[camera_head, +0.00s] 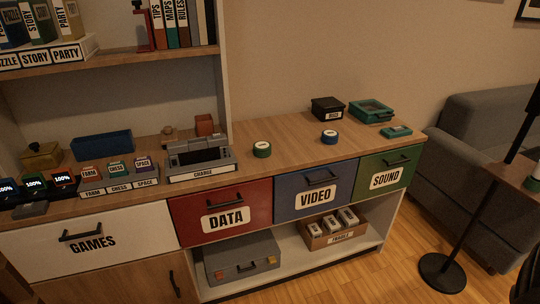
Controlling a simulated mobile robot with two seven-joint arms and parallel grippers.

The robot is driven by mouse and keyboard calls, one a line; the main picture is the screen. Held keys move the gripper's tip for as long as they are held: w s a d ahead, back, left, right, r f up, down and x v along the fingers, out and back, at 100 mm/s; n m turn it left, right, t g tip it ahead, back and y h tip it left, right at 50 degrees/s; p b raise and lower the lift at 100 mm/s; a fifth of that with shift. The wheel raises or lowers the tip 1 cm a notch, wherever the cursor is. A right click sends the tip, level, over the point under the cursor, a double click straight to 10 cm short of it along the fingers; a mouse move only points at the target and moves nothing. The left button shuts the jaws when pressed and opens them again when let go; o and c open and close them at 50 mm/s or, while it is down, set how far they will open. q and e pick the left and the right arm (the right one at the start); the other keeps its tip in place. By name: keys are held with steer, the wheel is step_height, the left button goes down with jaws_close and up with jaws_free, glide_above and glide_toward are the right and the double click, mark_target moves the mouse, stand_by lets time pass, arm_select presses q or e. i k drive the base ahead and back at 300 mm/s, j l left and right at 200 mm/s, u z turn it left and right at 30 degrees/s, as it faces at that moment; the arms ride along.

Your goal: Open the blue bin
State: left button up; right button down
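A blue drawer front (290,205) labelled VIDEO sits in the cabinet row, between the red DATA drawer (207,203) and the green SOUND drawer (407,161). It is shut and has a dark bar handle (321,179) near its top. A dark blue box-shaped container (101,146) stands on the cabinet top at the left, inside the shelf unit. I cannot tell whether it has a lid.
A white GAMES drawer (125,230) is shut at the left. Small round tins (262,150) and a black box (327,108) stand on the cabinet top. A grey case (241,260) lies below. A grey sofa (480,125) and black stand (442,273) are at right. Floor before the cabinet's right end is clear.

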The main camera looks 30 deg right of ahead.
mark_target(297, 194)
steer(key=z, duration=1.35)
